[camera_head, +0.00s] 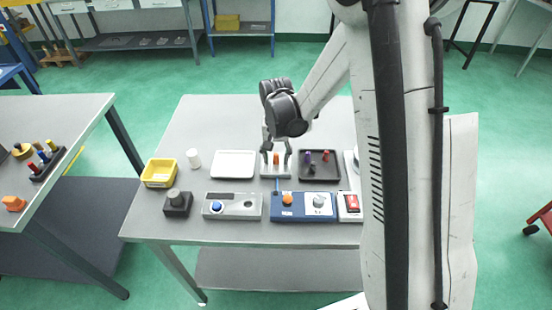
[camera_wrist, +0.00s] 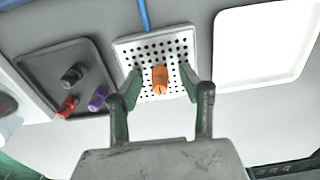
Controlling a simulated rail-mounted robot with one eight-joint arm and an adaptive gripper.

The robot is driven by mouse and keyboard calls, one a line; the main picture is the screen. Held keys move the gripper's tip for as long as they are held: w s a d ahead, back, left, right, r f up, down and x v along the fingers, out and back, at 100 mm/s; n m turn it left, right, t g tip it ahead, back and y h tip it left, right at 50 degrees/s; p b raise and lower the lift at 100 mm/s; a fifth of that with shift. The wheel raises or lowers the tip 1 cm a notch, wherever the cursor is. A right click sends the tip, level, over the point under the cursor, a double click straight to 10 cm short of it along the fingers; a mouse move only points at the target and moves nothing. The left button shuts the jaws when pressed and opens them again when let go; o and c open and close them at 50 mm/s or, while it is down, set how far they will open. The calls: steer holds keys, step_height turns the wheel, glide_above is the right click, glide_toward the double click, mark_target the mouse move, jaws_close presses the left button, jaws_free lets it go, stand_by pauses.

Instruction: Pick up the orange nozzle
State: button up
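The orange nozzle (camera_head: 276,159) stands on a small white perforated plate (camera_head: 266,173) at the middle of the table. In the wrist view the nozzle (camera_wrist: 160,82) shows on the plate (camera_wrist: 129,46) among rows of dark holes. My gripper (camera_head: 276,150) points down over the plate. In the wrist view my gripper (camera_wrist: 160,76) is open, with one finger on each side of the nozzle and a visible gap on both sides. I cannot tell exactly how far the fingertips reach down beside it.
A dark tray (camera_head: 319,178) with purple, red and dark parts stands right of the plate. An empty white tray (camera_head: 233,164) stands to its left. Grey and blue fixtures (camera_head: 287,212) line the near side. A yellow bin (camera_head: 159,173) and a white cylinder (camera_head: 194,158) are further left.

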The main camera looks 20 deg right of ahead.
steer(key=shift+c, duration=0.2)
steer(key=c, duration=0.9)
